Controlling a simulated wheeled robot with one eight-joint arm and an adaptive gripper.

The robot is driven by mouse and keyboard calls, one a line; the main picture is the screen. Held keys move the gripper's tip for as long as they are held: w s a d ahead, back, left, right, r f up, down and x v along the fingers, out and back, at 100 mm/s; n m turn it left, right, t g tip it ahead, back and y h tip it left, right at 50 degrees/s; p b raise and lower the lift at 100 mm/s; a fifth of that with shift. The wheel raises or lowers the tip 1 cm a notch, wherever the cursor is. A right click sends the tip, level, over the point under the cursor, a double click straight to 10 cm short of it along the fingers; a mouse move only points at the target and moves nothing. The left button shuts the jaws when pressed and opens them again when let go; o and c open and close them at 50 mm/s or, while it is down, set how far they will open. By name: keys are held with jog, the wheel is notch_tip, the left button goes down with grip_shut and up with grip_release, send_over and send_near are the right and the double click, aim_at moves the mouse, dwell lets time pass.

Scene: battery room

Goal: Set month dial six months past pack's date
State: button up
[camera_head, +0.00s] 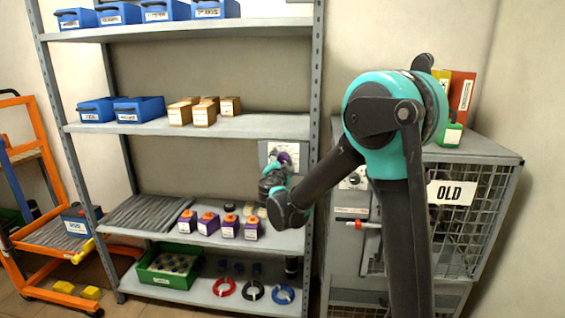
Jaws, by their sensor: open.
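A grey plate (299,150) is mounted at the right end of the shelf rack, above the packs. A small purple round part shows on it, partly hidden by my gripper (284,163), so I cannot tell if it is the month dial. My gripper is open, small in view, and reaches up to the plate's lower left part; I cannot tell if it touches. Several purple and orange packs (208,224) with white labels stand on the shelf below, left of my gripper. Their dates are too small to read.
My arm hides part of the wire-fronted cabinet (480,165) marked OLD, at right. A round dial-like part (352,180) shows on the cabinet's left side. Blue bins (140,109), brown boxes (203,113), a green crate (150,278) and cable coils (252,290) fill the rack.

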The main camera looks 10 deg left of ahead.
jog(key=shift+w, duration=0.1)
jog(key=shift+c, duration=0.6)
jog(key=c, duration=1)
jog(key=shift+c, duration=0.2)
